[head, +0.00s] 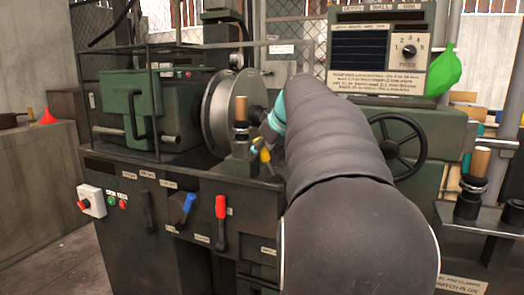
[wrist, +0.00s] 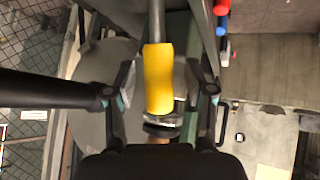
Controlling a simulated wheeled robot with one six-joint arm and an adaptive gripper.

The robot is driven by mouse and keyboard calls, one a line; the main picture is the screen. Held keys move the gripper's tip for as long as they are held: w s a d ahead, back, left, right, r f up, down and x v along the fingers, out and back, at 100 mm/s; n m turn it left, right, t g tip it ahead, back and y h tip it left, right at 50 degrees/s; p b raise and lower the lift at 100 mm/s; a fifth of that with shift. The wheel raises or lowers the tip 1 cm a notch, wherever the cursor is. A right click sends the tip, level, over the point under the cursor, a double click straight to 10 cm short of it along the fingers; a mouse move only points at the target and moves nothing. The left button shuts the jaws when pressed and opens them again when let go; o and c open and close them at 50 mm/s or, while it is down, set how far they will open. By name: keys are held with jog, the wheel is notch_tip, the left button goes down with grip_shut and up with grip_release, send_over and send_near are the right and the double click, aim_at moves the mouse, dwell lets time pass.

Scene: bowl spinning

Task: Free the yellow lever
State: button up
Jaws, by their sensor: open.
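The yellow lever (head: 265,154) shows in the head view at the front of the lathe, partly hidden by my gripper (head: 259,143). In the wrist view the yellow lever's sleeve (wrist: 159,80) sits on a grey rod that runs up out of the frame. My gripper (wrist: 158,82) is open, with one finger on each side of the yellow sleeve. Gaps show between the sleeve and both fingers. A dark round collar sits at the sleeve's lower end in the wrist view.
A blue lever (head: 188,206) and a red lever (head: 221,208) are on the machine's front panel. A large metal disc (head: 220,110) stands behind my gripper. A wooden-handled tool (head: 241,112) is close to its left. A dark handwheel (head: 400,146) is at the right.

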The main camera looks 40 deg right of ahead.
jog(key=v, duration=1.1)
jog(key=shift+s+r, duration=0.2)
jog(key=shift+s, duration=0.1)
jog(key=s+a+f+m+g, duration=0.1)
jog(key=s+a+f, duration=0.2)
jog(key=a+f, duration=0.5)
jog(key=s+a+f+m+g, duration=0.1)
jog(key=s+a+f, duration=0.1)
jog(key=a+f, duration=0.6)
jog(key=s+a+f+g, duration=0.1)
jog(key=s+a+f, duration=1)
jog(key=f, duration=0.4)
jog(key=shift+s+y, duration=0.3)
jog(key=shift+s, duration=0.25)
